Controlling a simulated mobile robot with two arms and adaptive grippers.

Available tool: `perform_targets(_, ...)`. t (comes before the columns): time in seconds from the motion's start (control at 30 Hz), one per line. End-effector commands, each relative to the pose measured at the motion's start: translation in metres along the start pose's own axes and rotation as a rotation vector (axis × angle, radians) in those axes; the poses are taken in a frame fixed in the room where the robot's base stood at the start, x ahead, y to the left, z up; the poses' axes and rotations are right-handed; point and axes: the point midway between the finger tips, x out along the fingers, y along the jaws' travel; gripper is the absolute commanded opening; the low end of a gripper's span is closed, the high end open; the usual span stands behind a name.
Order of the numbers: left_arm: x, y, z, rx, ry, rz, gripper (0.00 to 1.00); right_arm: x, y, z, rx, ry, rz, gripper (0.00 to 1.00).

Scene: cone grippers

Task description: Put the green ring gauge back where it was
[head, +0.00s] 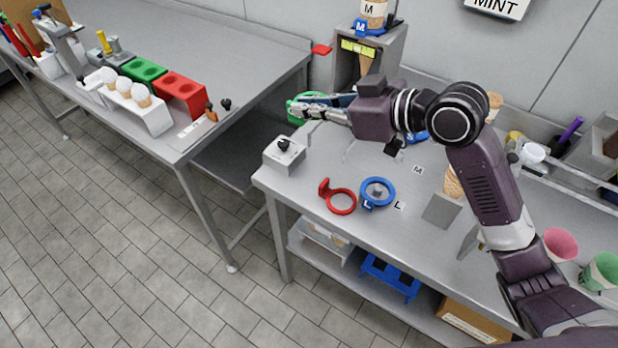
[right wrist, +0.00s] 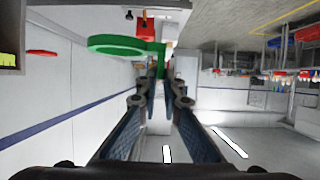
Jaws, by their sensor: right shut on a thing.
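The green ring gauge (head: 291,110) is in the fingers of my right gripper (head: 318,107), above the table's far left corner. In the right wrist view the green ring (right wrist: 118,45) sits at the tips of the closed right fingers (right wrist: 158,70), its tab between them. In the head view the gripper partly hides the ring. A red ring gauge (head: 342,203) and a blue ring gauge (head: 378,193) marked L lie on the table. The table (head: 330,165) has printed letters M and L. My left gripper is not in view.
A grey box with a black knob (head: 284,154) stands at the table's left corner. A grey stand (head: 393,55) with a blue M gauge on top is behind the gripper. Cones and cups stand to the right. A gap separates the left bench (head: 235,50).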

Motion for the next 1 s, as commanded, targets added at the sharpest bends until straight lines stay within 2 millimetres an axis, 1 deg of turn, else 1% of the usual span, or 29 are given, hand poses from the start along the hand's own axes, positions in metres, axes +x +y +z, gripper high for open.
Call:
perform_targets(0.03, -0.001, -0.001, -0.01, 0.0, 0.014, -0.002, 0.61, 0.004, -0.001, 0.01, 0.007, -0.005, -0.003, 0.0)
perform_targets(0.1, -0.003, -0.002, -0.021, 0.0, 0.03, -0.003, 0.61, 0.01, -0.002, 0.025, 0.01, -0.006, -0.004, 0.0)
perform_targets(0.2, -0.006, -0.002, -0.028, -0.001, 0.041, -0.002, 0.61, 0.02, -0.002, 0.05, 0.012, -0.006, -0.005, 0.0)
perform_targets(0.4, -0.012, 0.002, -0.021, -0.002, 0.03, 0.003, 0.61, 0.04, -0.002, 0.099, 0.011, -0.004, -0.003, 0.0)
perform_targets(0.5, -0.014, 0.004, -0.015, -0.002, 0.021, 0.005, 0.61, 0.049, -0.002, 0.119, 0.008, -0.004, -0.002, 0.0)
perform_targets(0.6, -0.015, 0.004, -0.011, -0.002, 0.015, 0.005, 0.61, 0.054, -0.001, 0.132, 0.005, -0.002, -0.002, 0.0)
perform_targets(0.77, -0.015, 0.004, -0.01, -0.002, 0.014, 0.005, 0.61, 0.059, -0.001, 0.143, 0.004, -0.001, -0.002, 0.0)
perform_targets(0.9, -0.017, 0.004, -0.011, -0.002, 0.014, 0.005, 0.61, 0.067, -0.002, 0.164, 0.008, -0.003, -0.002, 0.0)
perform_targets(1.0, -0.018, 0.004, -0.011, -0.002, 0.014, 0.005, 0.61, 0.072, -0.002, 0.175, 0.005, -0.002, -0.002, 0.0)
